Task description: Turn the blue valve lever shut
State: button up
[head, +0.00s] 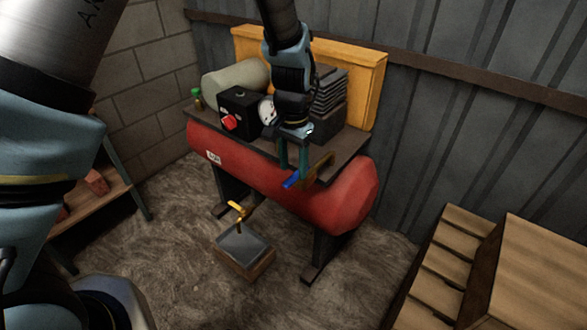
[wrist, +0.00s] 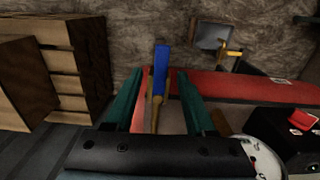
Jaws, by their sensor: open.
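The blue valve lever (head: 291,181) sticks out at the front edge of the red compressor tank's top, near its right end. In the wrist view the blue lever (wrist: 160,66) points away from me, with a brass-coloured valve body (wrist: 155,103) at its near end. My gripper (head: 294,172) is above the lever, pointing down, its teal fingers apart. In the wrist view the lever appears between the two open fingers of my gripper (wrist: 156,80). I cannot tell whether either finger touches it. Part of the valve is hidden behind the fingers in the head view.
The red tank (head: 345,200) carries a black box with a red knob (head: 229,122) and a gauge (head: 266,111). A yellow tap (head: 237,209) stands above a tray (head: 243,245) on the floor. Wooden crates (head: 540,270) stand at right, a shelf (head: 105,190) at left.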

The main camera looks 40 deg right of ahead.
aim_at(297, 176)
jog(key=shift+f, duration=1.1)
grip_shut()
dwell(0.7)
